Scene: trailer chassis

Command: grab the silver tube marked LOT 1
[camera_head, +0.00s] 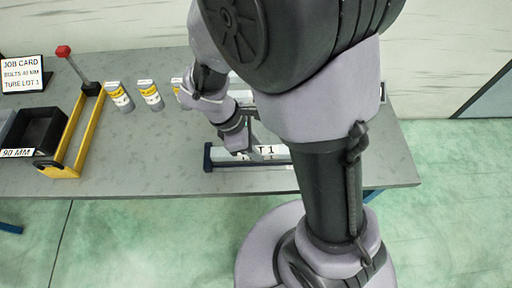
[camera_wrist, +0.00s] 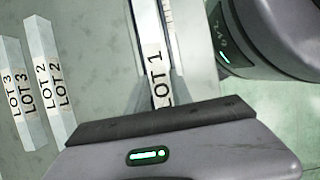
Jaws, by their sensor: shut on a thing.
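The silver tube marked LOT 1 (camera_wrist: 152,52) runs up the middle of the wrist view, its label facing the camera. My gripper (camera_wrist: 158,98) is shut on it, one finger at each side of the label. In the head view my gripper (camera_head: 243,150) is low over the bench, and the tube's label (camera_head: 266,152) shows only in part beside it. My arm hides much of the tube there. Two more tubes, marked LOT 2 (camera_wrist: 47,75) and LOT 3 (camera_wrist: 18,90), lie to the left in the wrist view, apart from my gripper.
The grey bench (camera_head: 130,160) has a dark blue frame (camera_head: 208,158) by the tube. At the left are a yellow tool with a red-ended handle (camera_head: 83,125), a black bin (camera_head: 38,128) marked 90 MM, and a job card (camera_head: 22,74). White-and-yellow containers (camera_head: 150,95) stand behind.

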